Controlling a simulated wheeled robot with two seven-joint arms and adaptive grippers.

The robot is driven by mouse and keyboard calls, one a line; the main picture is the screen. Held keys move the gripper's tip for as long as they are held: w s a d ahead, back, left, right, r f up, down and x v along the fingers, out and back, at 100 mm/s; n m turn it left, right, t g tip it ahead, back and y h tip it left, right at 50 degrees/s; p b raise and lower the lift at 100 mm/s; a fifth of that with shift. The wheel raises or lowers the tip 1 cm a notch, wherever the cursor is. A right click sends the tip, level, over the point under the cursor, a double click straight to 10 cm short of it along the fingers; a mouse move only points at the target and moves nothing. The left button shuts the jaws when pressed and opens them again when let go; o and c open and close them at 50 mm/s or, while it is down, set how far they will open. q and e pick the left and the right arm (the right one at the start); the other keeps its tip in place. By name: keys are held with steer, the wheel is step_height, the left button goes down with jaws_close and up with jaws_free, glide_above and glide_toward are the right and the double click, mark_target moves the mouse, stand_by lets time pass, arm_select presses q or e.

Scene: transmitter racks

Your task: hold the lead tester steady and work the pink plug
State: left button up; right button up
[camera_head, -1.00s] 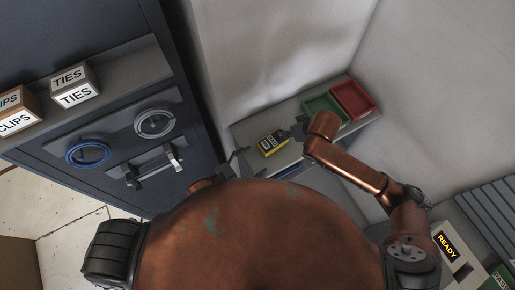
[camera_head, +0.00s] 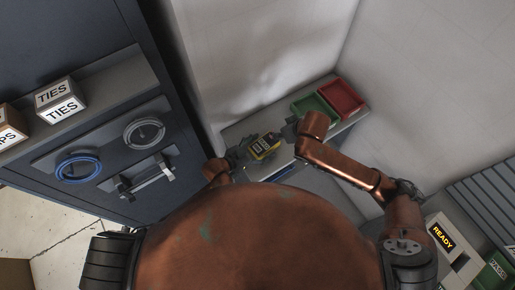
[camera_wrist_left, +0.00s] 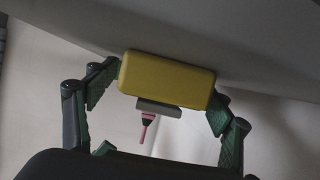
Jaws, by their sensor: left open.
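The lead tester (camera_head: 264,148), a yellow box with a dark labelled face, sits on the grey shelf. It also shows in the left wrist view (camera_wrist_left: 167,78) as a yellow block with a grey strip under it. The pink plug (camera_wrist_left: 147,125) hangs from that strip; I cannot make it out in the head view. My left gripper (camera_head: 243,156) is open at the tester's left side. In the wrist view its fingers stand on both sides of the yellow box. My right gripper (camera_head: 289,132) is near the tester's right side; its jaws are too small to read.
A green tray (camera_head: 314,107) and a red tray (camera_head: 343,97) stand on the shelf (camera_head: 237,132) to the right of the tester. Walls rise behind it. A dark cabinet (camera_head: 45,165) with a blue ring and handle is at left. A READY panel (camera_head: 443,237) is lower right.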

arm_select(q)
steer(key=shift+d+f, duration=0.1)
steer(key=shift+c, duration=0.5)
steer(key=c, duration=1.3)
